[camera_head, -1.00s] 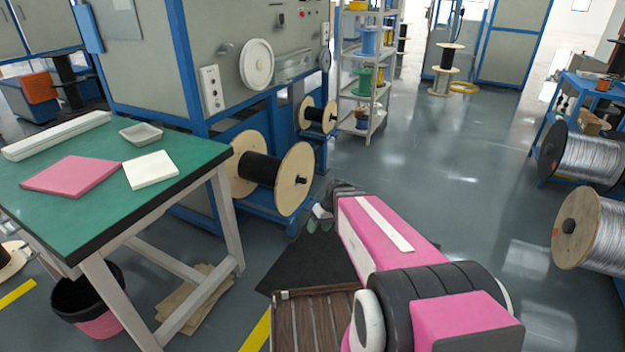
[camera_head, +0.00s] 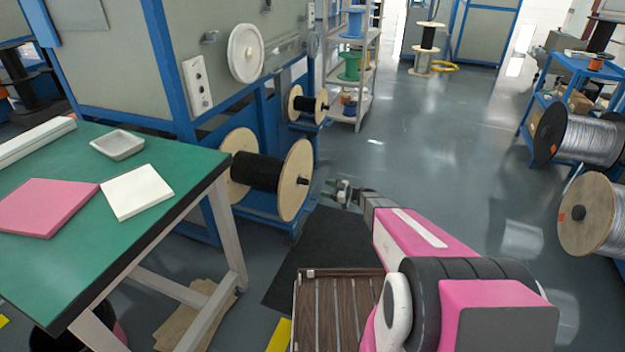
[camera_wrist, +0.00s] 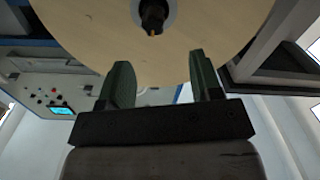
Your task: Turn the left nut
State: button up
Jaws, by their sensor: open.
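The left nut (camera_head: 302,181) is a small dark piece on the axle end of a large wooden spool (camera_head: 294,202) wound with black cable. The wrist view shows the dark nut (camera_wrist: 153,15) at the top, in a grey hub on the pale wooden disc (camera_wrist: 95,35). My gripper (camera_head: 331,190) is just right of the nut in the head view, pointing left at the spool. In the wrist view my gripper (camera_wrist: 162,80) has two green fingers spread apart with nothing between them. The nut lies beyond the fingertips and is not touched.
A green-topped table (camera_head: 165,215) stands at left with a pink block, a white block and a tray. A smaller black-wound spool (camera_head: 309,104) sits behind, beside a shelf rack (camera_head: 352,105). Wire spools (camera_head: 590,215) stand at right. The floor (camera_head: 450,150) between is open.

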aim_at(307, 182)
jog(key=x, duration=0.7)
jog(key=w+x, duration=0.1)
jog(key=x, duration=0.2)
jog(key=shift+a, duration=0.1)
jog(key=c, duration=0.9)
